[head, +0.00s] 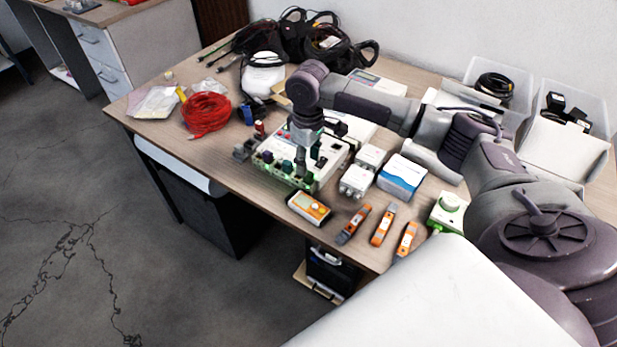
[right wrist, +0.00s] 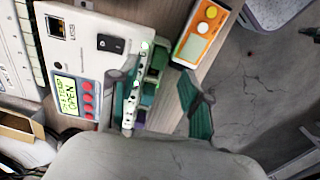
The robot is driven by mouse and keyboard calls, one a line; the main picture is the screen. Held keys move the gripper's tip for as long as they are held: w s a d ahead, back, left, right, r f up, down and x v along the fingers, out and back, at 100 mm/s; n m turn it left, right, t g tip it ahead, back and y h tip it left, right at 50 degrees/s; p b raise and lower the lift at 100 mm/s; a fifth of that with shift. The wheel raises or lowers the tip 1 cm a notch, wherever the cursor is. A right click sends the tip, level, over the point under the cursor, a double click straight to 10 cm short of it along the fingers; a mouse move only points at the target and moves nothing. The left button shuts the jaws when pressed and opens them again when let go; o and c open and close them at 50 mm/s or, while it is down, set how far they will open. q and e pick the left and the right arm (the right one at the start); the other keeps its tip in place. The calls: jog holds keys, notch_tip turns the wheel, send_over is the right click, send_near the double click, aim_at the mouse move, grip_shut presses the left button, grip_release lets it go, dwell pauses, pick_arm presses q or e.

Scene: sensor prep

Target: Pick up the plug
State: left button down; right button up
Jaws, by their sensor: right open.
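The white tester box (head: 325,170) stands on the table, with small dark and green connectors along its front edge. I cannot tell which of these is the plug. Whether the fingers touch anything is unclear. My left gripper is not in view.
An orange handheld meter (head: 309,208) lies close in front of the box, near the table edge. A red cable coil (head: 206,114) lies left.

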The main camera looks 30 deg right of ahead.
aim_at(309, 173)
notch_tip(309, 173, down, 5)
jog(key=shift+f, duration=0.1)
grip_shut()
dwell(0.3)
